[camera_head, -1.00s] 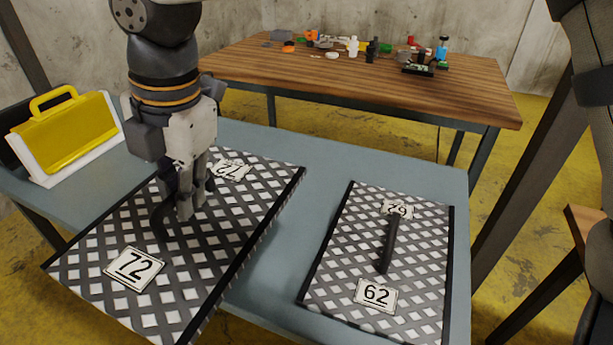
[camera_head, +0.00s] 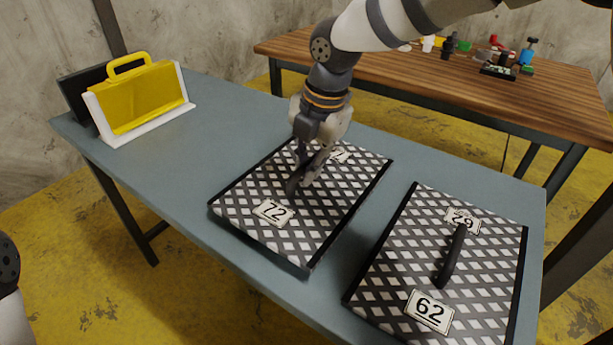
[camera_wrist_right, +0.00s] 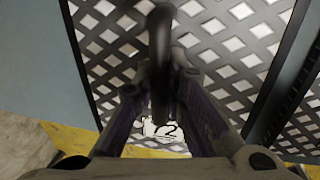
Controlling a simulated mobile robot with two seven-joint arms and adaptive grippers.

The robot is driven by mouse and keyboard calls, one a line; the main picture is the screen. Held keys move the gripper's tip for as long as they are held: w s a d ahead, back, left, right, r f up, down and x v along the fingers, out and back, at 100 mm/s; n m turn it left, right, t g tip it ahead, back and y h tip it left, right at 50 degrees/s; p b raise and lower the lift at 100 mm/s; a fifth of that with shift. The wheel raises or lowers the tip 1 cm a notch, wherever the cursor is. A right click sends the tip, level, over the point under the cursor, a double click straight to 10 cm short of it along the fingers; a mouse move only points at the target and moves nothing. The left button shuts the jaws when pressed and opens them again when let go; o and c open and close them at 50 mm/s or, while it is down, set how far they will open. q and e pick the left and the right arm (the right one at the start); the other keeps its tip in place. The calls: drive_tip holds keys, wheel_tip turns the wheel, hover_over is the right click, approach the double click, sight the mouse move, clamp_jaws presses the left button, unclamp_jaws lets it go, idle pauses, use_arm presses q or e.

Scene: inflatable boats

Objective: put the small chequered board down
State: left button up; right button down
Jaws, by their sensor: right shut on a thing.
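A chequered board marked 72 (camera_head: 334,197) lies roughly level over the blue-grey table (camera_head: 170,140), left of a second chequered board marked 62 (camera_head: 400,265). My right gripper (camera_head: 301,186) is shut on the dark handle of board 72. In the right wrist view, the fingers (camera_wrist_right: 160,95) close around the handle (camera_wrist_right: 160,50), with the 72 plate (camera_wrist_right: 160,130) just beyond. A dark shadow shows along the board's front edge; I cannot tell whether it touches the table or is slightly raised. My left gripper is out of view.
A yellow case with a handle (camera_head: 145,98) stands in a white holder at the table's far left. A wooden table (camera_head: 420,75) with small items stands behind.

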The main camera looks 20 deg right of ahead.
sight(318, 186)
drive_tip(key=x, duration=0.2)
drive_tip(key=shift+s+f, duration=0.2)
drive_tip(key=shift+f, duration=0.15)
drive_tip(key=shift+r, duration=0.1)
drive_tip(key=c, duration=1.6)
unclamp_jaws()
drive_tip(key=shift+f, duration=0.2)
drive_tip(key=shift+c, duration=0.2)
drive_tip(key=p+v, duration=0.1)
drive_tip(key=v, duration=1.1)
drive_tip(key=shift+r, duration=0.1)
